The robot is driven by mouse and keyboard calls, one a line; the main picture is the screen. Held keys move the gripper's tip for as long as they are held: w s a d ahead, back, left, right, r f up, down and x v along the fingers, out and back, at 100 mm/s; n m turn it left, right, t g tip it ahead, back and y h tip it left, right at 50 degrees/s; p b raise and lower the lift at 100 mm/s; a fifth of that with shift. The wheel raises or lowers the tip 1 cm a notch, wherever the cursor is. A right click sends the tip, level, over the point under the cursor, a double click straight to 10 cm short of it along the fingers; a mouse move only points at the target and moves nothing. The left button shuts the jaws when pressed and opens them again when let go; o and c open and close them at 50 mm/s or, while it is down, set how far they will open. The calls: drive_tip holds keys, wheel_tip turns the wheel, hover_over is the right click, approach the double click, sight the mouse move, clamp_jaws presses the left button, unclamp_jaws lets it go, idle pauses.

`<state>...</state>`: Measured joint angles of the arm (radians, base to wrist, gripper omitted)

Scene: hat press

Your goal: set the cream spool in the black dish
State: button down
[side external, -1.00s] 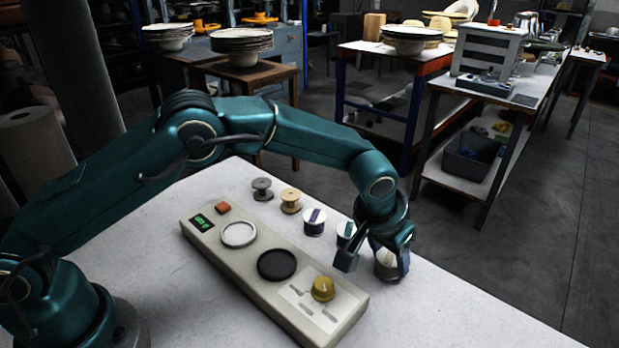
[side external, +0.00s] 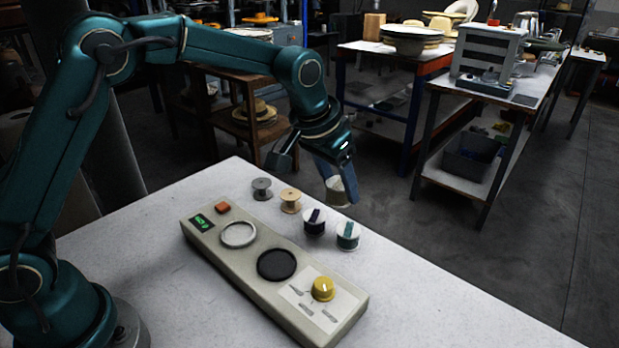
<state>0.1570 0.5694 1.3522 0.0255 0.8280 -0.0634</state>
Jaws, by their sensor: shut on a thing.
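The black dish (side external: 277,265) is a round, empty dish set in the top of the beige console. The cream spool (side external: 338,192) is held in the air by my gripper (side external: 325,170), which is shut on it. It hangs above and behind the row of spools, up and to the right of the black dish and well clear of it. The gripper partly hides the spool's upper part.
A white dish (side external: 238,235) sits beside the black one on the console (side external: 330,318), with a yellow knob (side external: 323,289) and a red button (side external: 222,208). Grey (side external: 262,189), tan (side external: 290,201), purple (side external: 314,222) and teal (side external: 347,236) spools stand behind it.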

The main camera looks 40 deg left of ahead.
drive_tip(key=shift+a+r, duration=0.2)
drive_tip(key=shift+a, duration=0.15)
drive_tip(key=shift+s+a+f+n, duration=0.15)
drive_tip(key=shift+s+a+n, duration=0.05)
drive_tip(key=shift+n, duration=0.1)
drive_tip(key=s+n, duration=0.1)
drive_tip(key=s, duration=0.2)
drive_tip(key=r+n+y, duration=0.1)
drive_tip(key=r, duration=0.1)
hover_over(282, 258)
drive_tip(key=s, duration=0.1)
drive_tip(key=shift+s+d+f, duration=0.1)
drive_tip(key=shift+f, duration=1.6)
drive_tip(key=shift+s+d+f, duration=0.1)
drive_tip(key=shift+f, duration=1.6)
drive_tip(key=shift+f, duration=0.6)
drive_tip(key=shift+c, duration=1)
unclamp_jaws()
drive_tip(key=shift+r, duration=0.1)
